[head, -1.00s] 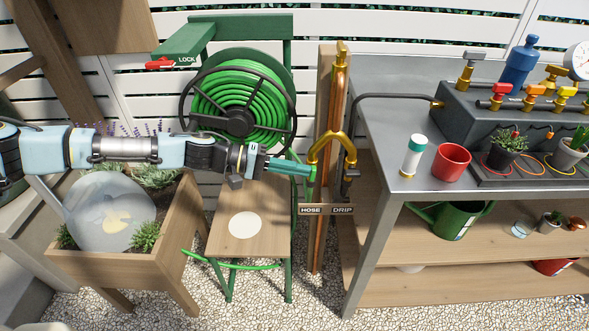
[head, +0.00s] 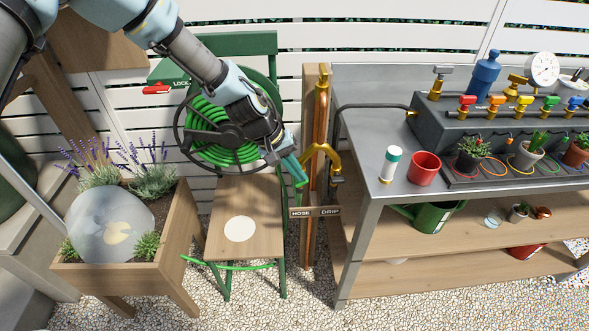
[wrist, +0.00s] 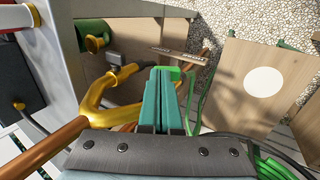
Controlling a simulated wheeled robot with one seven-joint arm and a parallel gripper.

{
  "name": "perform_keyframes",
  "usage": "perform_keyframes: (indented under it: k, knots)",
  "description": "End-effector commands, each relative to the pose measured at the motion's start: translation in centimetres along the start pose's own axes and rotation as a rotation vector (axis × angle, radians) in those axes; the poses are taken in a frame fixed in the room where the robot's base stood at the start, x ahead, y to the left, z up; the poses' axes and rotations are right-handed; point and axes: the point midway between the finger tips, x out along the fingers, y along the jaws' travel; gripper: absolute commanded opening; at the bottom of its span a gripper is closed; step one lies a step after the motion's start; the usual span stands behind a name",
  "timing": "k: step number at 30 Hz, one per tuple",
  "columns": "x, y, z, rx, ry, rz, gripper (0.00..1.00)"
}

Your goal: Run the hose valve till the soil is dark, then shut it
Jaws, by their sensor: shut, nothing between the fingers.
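My gripper (head: 296,174) is shut and empty, its teal fingers pointing down beside the brass Y-splitter (head: 321,155). The splitter's left branch is above the HOSE label (head: 301,212). A bright green fitting (wrist: 172,73) on that side shows just beyond my fingertips in the wrist view; I cannot tell whether they touch it or how its valve is set. Green hose (head: 215,155) is wound on the reel, partly hidden by my arm.
A wooden-seated chair (head: 262,220) stands below the reel. The grey metal bench (head: 375,170) to the right carries a white-and-green bottle (head: 391,164), a red cup (head: 424,168) and a valve manifold. A red LOCK lever (head: 157,89) is at upper left.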

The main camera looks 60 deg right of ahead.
Motion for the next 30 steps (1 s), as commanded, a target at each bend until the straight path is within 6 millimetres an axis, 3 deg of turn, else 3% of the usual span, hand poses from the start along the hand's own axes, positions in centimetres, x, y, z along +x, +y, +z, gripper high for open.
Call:
perform_keyframes:
  k: [12,30]
  knots:
    - [0.5,1.1,0.1,0.005,0.000,-0.262,0.00]
    - [1.1,1.7,0.1,0.000,-0.002,-0.254,0.00]
